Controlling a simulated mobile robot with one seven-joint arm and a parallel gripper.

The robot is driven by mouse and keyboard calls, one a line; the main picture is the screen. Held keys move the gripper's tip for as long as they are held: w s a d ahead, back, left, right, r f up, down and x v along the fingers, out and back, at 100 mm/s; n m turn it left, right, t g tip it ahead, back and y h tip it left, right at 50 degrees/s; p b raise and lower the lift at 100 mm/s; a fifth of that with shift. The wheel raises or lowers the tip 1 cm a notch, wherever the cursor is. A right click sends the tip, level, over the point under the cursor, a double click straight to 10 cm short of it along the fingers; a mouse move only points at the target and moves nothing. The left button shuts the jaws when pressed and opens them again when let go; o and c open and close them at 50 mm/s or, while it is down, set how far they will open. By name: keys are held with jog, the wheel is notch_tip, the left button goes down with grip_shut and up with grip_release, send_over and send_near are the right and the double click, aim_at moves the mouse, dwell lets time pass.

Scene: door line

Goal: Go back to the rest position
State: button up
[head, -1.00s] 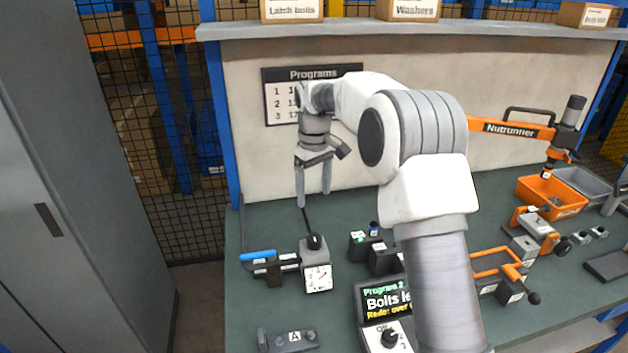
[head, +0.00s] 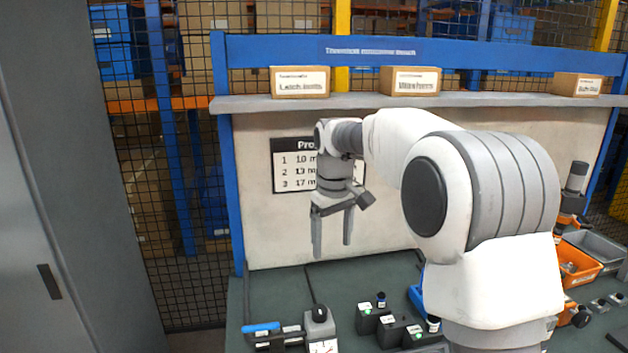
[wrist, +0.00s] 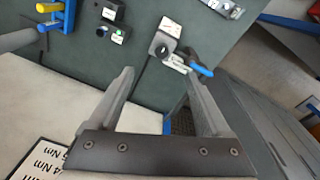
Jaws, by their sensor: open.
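My gripper (head: 332,240) hangs in front of the bench's pale back panel (head: 260,235) in the head view, fingers pointing down. Its two fingers stand apart with nothing between them, above the rear of the green bench top (head: 290,290). In the wrist view my gripper (wrist: 165,95) also shows open and empty. A gauge device with a dark knob (head: 319,322) and a blue-handled tool (head: 262,328) lie on the bench below it; the gripper touches neither. My arm hides part of the bench and of the programs sign (head: 292,170).
A shelf (head: 350,102) above the panel carries labelled boxes, one of them the left box (head: 300,82). Dark button boxes (head: 372,318) stand on the bench. An orange bin (head: 582,265) is at the right. A grey cabinet (head: 60,200) stands at the left.

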jog(key=s+d+r+m+t, duration=0.1)
jog(key=s+d+r+m, duration=0.2)
jog(key=s, duration=0.4)
jog(key=s+d+r+t, duration=0.1)
jog(key=s+d+r, duration=0.25)
jog(key=s, duration=0.35)
jog(key=s+d+f+m+t, duration=0.1)
jog(key=s+f, duration=0.1)
jog(key=s, duration=0.6)
jog(key=s+d+f+m+t, duration=0.1)
jog(key=s+d+f+m, duration=0.1)
jog(key=s, duration=0.7)
jog(key=shift+d+f+m+t, duration=0.15)
jog(key=shift+d+m+t, duration=0.05)
jog(key=shift+m+t, duration=0.1)
jog(key=shift+d, duration=0.15)
dwell(0.5)
